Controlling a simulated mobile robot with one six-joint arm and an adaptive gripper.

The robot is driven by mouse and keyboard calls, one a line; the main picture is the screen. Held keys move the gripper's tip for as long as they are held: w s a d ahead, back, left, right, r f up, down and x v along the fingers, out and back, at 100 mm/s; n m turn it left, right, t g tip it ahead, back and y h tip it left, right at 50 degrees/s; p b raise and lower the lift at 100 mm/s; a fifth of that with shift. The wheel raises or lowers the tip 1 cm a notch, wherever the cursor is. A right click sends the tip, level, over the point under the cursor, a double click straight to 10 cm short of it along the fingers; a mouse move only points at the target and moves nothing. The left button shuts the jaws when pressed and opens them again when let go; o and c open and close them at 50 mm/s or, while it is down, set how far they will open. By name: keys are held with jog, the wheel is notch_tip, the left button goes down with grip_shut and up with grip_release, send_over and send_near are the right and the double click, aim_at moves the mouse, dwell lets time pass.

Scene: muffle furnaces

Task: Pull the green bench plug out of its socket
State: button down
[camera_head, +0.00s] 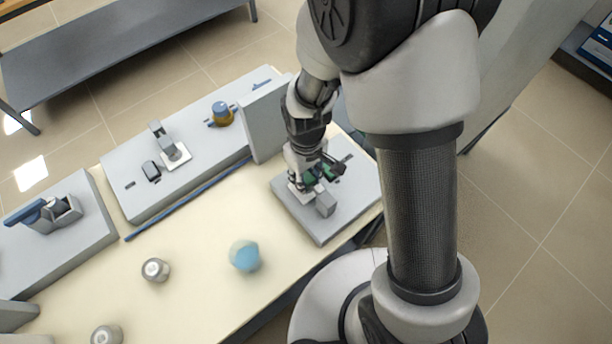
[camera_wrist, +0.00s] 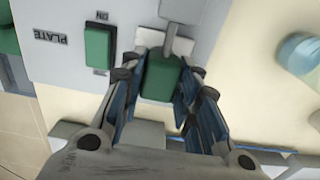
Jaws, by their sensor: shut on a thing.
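The green bench plug (camera_wrist: 161,76) is between the two fingers of my gripper (camera_wrist: 160,88) in the wrist view. The fingers close on its sides. A grey block and stem (camera_wrist: 180,18) lie just beyond the plug, at its upper end. In the head view my gripper (camera_head: 308,183) is low over the grey panel (camera_head: 318,232) at the bench's right end, with some green showing beside it. The socket is hidden, and I cannot tell how deep the plug sits.
A blue-topped round vessel (camera_head: 245,256) and small metal pots (camera_head: 155,270) stand on the cream bench. A grey upright box (camera_head: 266,120) stands close behind my gripper.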

aim_at(306, 177)
notch_tip(306, 177, up, 2)
jog(key=shift+r+p, duration=0.1)
jog(key=shift+p, duration=0.4)
jog(key=shift+w, duration=0.15)
jog(key=c, duration=1.2)
grip_release()
notch_tip(306, 177, up, 12)
jog(key=s+d+r+m+t, duration=0.4)
jog(key=s+d+r+m, duration=0.2)
jog(key=s+d+r, duration=0.5)
notch_tip(306, 177, up, 3)
jog(key=s, duration=0.2)
jog(key=shift+s+r+m+t, duration=0.15)
jog(key=shift+s+m+t, duration=0.15)
jog(key=shift+s+m, duration=0.1)
